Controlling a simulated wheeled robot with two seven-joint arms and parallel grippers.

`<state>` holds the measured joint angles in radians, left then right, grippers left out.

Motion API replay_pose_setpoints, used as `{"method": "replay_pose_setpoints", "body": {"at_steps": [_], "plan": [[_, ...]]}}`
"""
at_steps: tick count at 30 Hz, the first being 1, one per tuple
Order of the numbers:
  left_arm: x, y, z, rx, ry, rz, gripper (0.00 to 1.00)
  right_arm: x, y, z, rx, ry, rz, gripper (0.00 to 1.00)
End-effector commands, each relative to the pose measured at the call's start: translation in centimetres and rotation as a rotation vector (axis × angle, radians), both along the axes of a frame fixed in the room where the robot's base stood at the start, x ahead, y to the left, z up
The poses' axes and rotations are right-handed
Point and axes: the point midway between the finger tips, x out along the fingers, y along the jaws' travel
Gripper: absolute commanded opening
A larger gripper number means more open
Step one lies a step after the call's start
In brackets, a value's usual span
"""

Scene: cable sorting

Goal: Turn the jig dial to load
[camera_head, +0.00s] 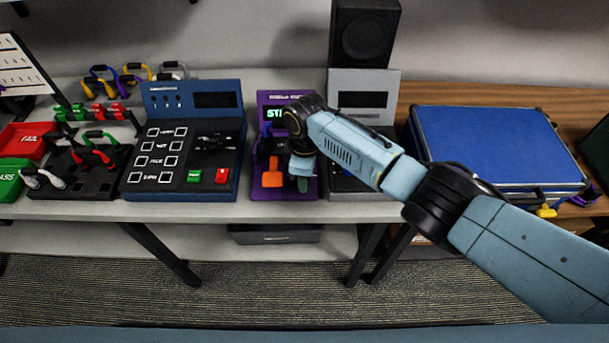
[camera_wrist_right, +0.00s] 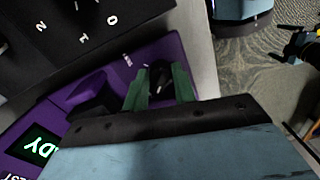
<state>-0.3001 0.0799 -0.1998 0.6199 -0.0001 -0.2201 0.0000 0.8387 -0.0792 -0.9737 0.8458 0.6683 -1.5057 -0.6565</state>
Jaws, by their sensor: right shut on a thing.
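The purple jig (camera_head: 258,190) stands on the bench left of my right arm. Its lit screen (camera_head: 272,115) is partly covered by my wrist. The screen also shows in the right wrist view (camera_wrist_right: 40,148), where the letters "DY" are readable. A black dial knob (camera_wrist_right: 161,75) sits on the jig's purple face, between the green fingers of my right gripper (camera_wrist_right: 160,84). The gripper is shut on it. In the head view my right gripper (camera_head: 302,182) points down at the jig's right front. The dial's setting cannot be read.
An orange part (camera_head: 272,173) stands on the jig close left of the gripper. A blue tester (camera_head: 190,93) with red and green buttons is at left, a grey-and-black unit (camera_head: 365,80) at right. A blue case (camera_head: 495,145) lies farther right. Cable racks are at far left.

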Motion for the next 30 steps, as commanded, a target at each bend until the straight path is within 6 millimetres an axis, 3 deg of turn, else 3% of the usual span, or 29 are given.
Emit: {"method": "replay_pose_setpoints", "body": {"at_steps": [7,8,12,23,30], "plan": [[0.0,0.0,0.0,0.000,0.000,0.000,1.00,0.0,0.1,0.1,0.002,0.001,0.003,0.04],[0.0,0.0,0.0,0.000,0.000,0.000,1.00,0.0,0.1,0.1,0.002,0.001,0.003,0.29],[0.0,0.0,0.0,0.000,0.000,0.000,1.00,0.0,0.1,0.0,0.002,0.001,0.002,0.47],[0.0,0.0,0.1,0.000,0.000,0.000,1.00,0.0,0.0,0.5,0.001,0.000,0.000,0.48],[0.0,0.0,0.8,0.000,0.000,0.000,1.00,0.4,0.0,4.6,0.003,-0.005,0.001,0.48]]}}
